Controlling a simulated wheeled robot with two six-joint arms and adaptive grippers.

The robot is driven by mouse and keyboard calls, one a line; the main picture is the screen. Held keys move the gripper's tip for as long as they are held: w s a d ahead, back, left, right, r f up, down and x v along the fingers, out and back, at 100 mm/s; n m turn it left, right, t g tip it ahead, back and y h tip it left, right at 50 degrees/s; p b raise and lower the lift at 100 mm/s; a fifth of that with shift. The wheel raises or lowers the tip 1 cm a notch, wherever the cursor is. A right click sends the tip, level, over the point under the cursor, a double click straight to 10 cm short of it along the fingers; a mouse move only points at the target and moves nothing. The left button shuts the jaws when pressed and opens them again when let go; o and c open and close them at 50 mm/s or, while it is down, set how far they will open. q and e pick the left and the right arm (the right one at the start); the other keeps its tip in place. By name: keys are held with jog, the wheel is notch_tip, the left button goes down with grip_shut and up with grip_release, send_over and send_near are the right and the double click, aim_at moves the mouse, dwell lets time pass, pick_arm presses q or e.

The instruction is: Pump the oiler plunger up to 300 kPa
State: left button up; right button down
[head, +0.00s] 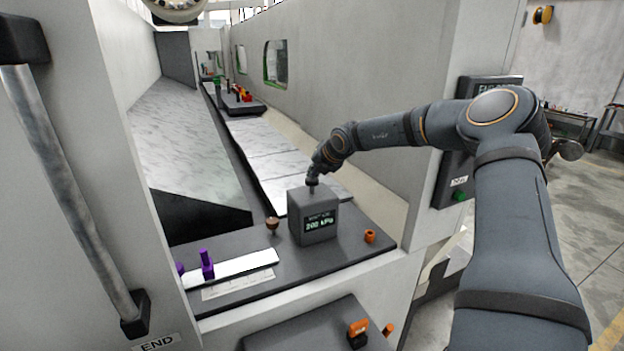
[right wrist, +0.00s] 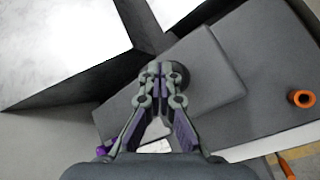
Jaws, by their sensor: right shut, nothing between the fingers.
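The oiler (head: 312,215) is a grey box standing on a dark shelf, and its front display reads what looks like 200 kPa. My right gripper (head: 313,180) is directly over the box top, at the plunger. In the right wrist view my right gripper (right wrist: 160,70) is shut with nothing between its fingers. Its tips are over the round dark plunger knob (right wrist: 178,76) on the box top (right wrist: 205,75). I cannot tell whether they touch the knob, and the gripper hides part of it. My left gripper is not in view.
On the dark shelf (head: 360,255), an orange ring (head: 370,236) lies right of the oiler and a brown knob-like piece (head: 272,224) stands left of it. Purple pegs (head: 207,264) stand further left by a white strip. Machine walls enclose both sides.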

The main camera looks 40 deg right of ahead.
jog(key=shift+r, duration=0.8)
jog(key=shift+r+p, duration=1)
jog(key=shift+r, duration=1.5)
notch_tip(320, 180, up, 4)
jog(key=p, duration=0.2)
send_over(314, 180)
notch_tip(314, 180, down, 9)
jog(key=b, duration=0.5)
jog(key=shift+w+r, duration=0.1)
jog(key=shift+r, duration=0.1)
jog(key=shift+f+b, duration=0.25)
jog(key=shift+b, duration=0.15)
